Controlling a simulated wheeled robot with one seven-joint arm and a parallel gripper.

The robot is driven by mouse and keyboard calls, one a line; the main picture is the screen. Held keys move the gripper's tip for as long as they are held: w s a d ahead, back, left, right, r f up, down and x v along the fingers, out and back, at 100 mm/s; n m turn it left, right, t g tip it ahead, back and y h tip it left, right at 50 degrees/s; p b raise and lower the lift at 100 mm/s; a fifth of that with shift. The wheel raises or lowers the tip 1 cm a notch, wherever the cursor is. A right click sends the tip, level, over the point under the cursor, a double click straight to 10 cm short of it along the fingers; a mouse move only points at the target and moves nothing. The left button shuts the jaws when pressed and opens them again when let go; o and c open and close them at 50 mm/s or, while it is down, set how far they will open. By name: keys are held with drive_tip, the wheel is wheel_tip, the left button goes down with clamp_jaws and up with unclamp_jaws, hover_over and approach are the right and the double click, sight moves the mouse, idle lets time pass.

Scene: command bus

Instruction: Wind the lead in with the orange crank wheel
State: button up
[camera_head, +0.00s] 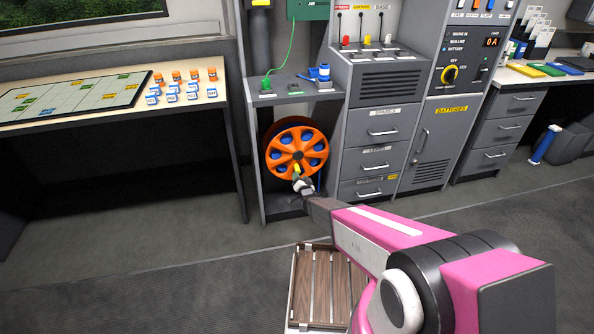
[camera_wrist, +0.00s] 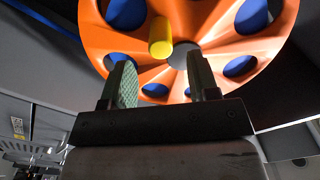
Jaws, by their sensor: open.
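The orange crank wheel (camera_head: 283,151) has several round openings with blue showing through them. It stands upright under the small grey shelf in the head view. It also fills the upper part of the wrist view (camera_wrist: 205,20). A yellow handle knob (camera_wrist: 160,38) sticks out from its face, below the hub in the head view (camera_head: 296,169). My gripper (camera_head: 301,183) is at the lower part of the wheel, close to the knob. In the wrist view my gripper (camera_wrist: 158,82) is open, with the knob beyond and between its fingertips. No contact with the knob shows.
A grey shelf (camera_head: 283,85) with a green lead (camera_head: 291,50) and plug is above the wheel. Grey drawers (camera_head: 381,161) stand close on its right. A table (camera_head: 205,99) with a board and small coloured blocks is at left.

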sight(297, 169)
drive_tip(key=x, duration=0.7)
drive_tip(key=shift+w, duration=0.15)
drive_tip(key=shift+c, duration=0.3)
clamp_jaws()
